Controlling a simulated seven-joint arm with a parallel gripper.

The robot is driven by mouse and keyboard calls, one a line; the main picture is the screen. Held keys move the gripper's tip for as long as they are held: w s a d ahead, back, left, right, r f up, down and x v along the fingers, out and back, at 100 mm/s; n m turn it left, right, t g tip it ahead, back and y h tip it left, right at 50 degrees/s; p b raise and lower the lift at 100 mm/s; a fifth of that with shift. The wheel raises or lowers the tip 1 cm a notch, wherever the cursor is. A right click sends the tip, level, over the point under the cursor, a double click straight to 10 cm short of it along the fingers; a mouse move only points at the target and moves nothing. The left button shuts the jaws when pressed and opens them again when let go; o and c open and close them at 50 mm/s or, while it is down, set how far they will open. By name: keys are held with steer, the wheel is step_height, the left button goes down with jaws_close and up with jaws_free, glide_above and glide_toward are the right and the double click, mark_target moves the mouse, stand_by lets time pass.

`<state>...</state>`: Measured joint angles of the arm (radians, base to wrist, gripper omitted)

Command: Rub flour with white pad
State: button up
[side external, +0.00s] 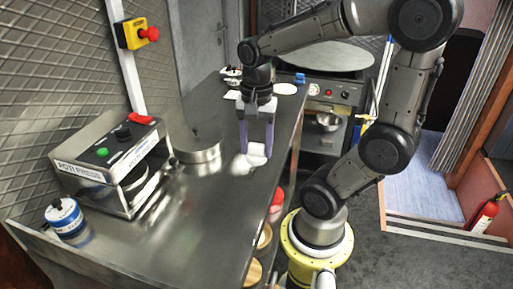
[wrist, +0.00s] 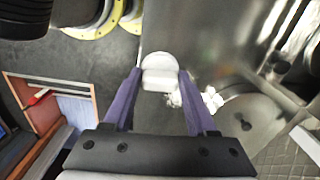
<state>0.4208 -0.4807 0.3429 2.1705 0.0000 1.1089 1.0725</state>
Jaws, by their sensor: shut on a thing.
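My gripper (side external: 256,148) points down over the steel counter, its two purple fingers shut on a white pad (side external: 256,153). In the wrist view the white pad (wrist: 160,78) sits between the fingertips. White flour (side external: 241,165) shows on the counter just beside and under the pad, to its left. I cannot tell exactly where pad and flour part, nor whether the pad presses on the counter. In the wrist view small white lumps (wrist: 211,98) lie to the right of the pad.
The steel counter (side external: 185,235) is mostly clear in front. A roti machine (side external: 115,165) and a round steel container (side external: 198,158) stand left of my gripper. A blue-and-white tin (side external: 65,217) is at the front left. The counter's right edge runs close by the pad.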

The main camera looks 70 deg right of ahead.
steer(key=o, duration=0.7)
steer(key=shift+c, duration=0.2)
steer(key=c, duration=0.5)
steer(key=shift+w+d, duration=0.15)
steer(key=shift+w, duration=0.25)
steer(key=w+d+f, duration=0.2)
steer(key=w+d, duration=0.1)
steer(key=w, duration=0.3)
steer(key=shift+s+d+f, duration=0.1)
steer(key=shift+f, duration=1.5)
steer(key=shift+s+f, duration=0.1)
steer(key=shift+f, duration=1.45)
steer(key=shift+o, duration=0.3)
steer(key=shift+d+f, duration=0.15)
steer(key=shift+f, duration=0.75)
steer(key=shift+d, duration=0.8)
steer(key=shift+c, duration=0.7)
steer(key=shift+d, duration=4.9)
steer(key=shift+a, duration=5.95)
steer(key=shift+w+d, duration=0.2)
steer(key=shift+d, duration=5.6)
steer(key=shift+a, duration=5.85)
step_height(320, 180, up, 2)
steer(key=shift+d+r, duration=0.15)
steer(key=shift+r, duration=2.9)
